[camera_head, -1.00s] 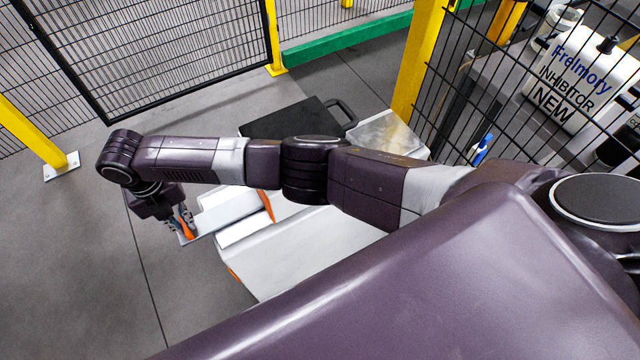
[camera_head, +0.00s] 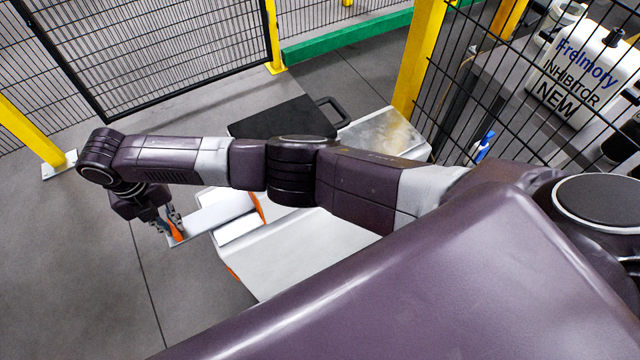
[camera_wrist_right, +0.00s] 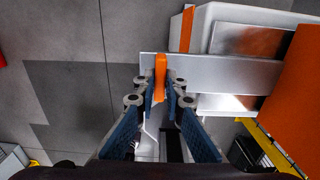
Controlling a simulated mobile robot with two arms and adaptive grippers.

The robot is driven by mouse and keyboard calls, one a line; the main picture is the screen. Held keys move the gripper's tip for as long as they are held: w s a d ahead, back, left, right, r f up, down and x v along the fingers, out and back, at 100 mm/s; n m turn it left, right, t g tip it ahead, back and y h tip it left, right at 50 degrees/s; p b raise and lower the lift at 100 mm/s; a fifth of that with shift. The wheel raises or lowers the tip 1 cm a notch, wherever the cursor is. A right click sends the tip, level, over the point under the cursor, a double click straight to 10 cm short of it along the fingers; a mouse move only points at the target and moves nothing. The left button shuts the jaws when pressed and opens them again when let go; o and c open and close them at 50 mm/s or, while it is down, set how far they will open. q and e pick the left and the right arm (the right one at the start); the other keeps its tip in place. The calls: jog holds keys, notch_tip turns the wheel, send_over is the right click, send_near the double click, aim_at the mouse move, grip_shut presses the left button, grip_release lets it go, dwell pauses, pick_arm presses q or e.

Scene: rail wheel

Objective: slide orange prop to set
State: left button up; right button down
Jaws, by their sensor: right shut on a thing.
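The orange prop (camera_head: 175,231) is a small upright orange piece at the outer end of a flat pale metal bar (camera_head: 212,217). In the right wrist view the orange prop (camera_wrist_right: 160,77) stands between the fingertips, with the bar (camera_wrist_right: 215,73) running across behind it. My right gripper (camera_head: 168,222) is shut on the prop, and its blue-grey fingers (camera_wrist_right: 161,98) touch it from both sides. The arm hides part of the bar and the white machine body (camera_head: 310,250). My left gripper is not in view.
A black case with a handle (camera_head: 285,120) and a metal plate (camera_head: 385,135) lie behind the arm. An orange panel (camera_wrist_right: 297,95) stands at the right of the wrist view. Yellow-posted mesh fencing (camera_head: 165,50) encloses the area. Grey floor (camera_head: 70,260) is clear at left.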

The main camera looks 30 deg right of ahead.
jog(key=shift+s+a+r+b, duration=0.15)
jog(key=shift+a+b, duration=1.55)
jog(key=shift+a, duration=0.5)
